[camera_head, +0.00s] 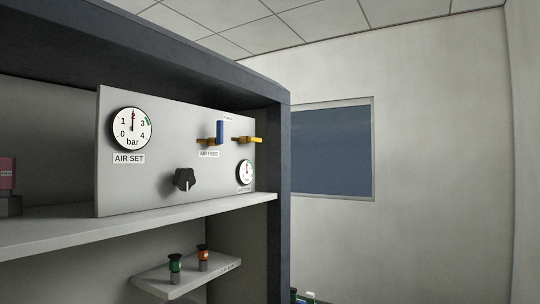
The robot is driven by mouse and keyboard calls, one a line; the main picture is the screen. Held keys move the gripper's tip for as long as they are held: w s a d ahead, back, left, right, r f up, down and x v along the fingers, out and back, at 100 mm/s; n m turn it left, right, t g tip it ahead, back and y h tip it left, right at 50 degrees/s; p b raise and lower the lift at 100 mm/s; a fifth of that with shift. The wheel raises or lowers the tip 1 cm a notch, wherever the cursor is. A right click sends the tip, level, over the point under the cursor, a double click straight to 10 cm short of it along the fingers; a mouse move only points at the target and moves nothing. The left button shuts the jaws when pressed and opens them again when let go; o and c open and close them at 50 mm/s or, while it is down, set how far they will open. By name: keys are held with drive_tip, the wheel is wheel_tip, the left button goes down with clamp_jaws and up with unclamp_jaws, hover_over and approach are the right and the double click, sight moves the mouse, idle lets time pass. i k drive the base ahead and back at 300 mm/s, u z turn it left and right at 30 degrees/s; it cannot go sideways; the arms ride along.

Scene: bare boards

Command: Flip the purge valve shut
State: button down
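A grey panel (150,185) stands on a shelf in a dark cabinet and bears two small brass valves. The left valve has a blue lever (220,131) that stands upright, with a label reading AIR FEED (209,154) below it. The right valve has a yellow lever (257,140) that lies about level and points right. A small label that seems to read PURGE (229,118) sits above, between the two levers, nearer the yellow valve's body. My gripper is not in view.
The panel also has an AIR SET gauge (132,128), a black knob (184,179) and a smaller gauge (245,172). A lower ledge (165,283) holds a green-banded fitting (175,268) and an orange-banded one (203,257). The cabinet's dark post (284,200) stands right of the panel.

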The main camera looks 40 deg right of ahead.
sight(243, 140)
drive_tip(key=k, duration=0.35)
drive_tip(key=z, duration=0.7)
